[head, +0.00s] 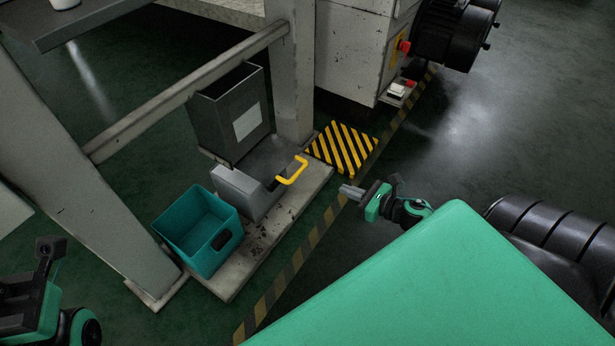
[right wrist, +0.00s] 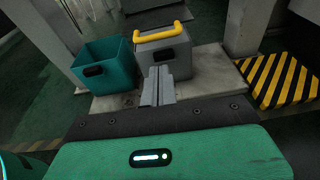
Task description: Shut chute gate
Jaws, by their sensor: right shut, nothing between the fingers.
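The chute (head: 252,170) is a grey box with a sloped part under a dark hopper (head: 228,110), on a pale base plate. A yellow handle (head: 293,171) sticks out from its right side; it also shows in the right wrist view (right wrist: 163,33), above the grey box (right wrist: 166,55). I cannot tell how far the gate is open. My right gripper (head: 346,191) is shut and empty, to the right of the handle and apart from it. Its fingers (right wrist: 157,84) point toward the grey box in the wrist view.
A teal bin (head: 198,232) stands on the base plate (head: 262,243) left of the chute. Pale machine legs (head: 290,75) and a crossbar (head: 185,93) frame the hopper. A yellow-black striped plate (head: 343,148) lies behind my right gripper. The floor to the right is clear.

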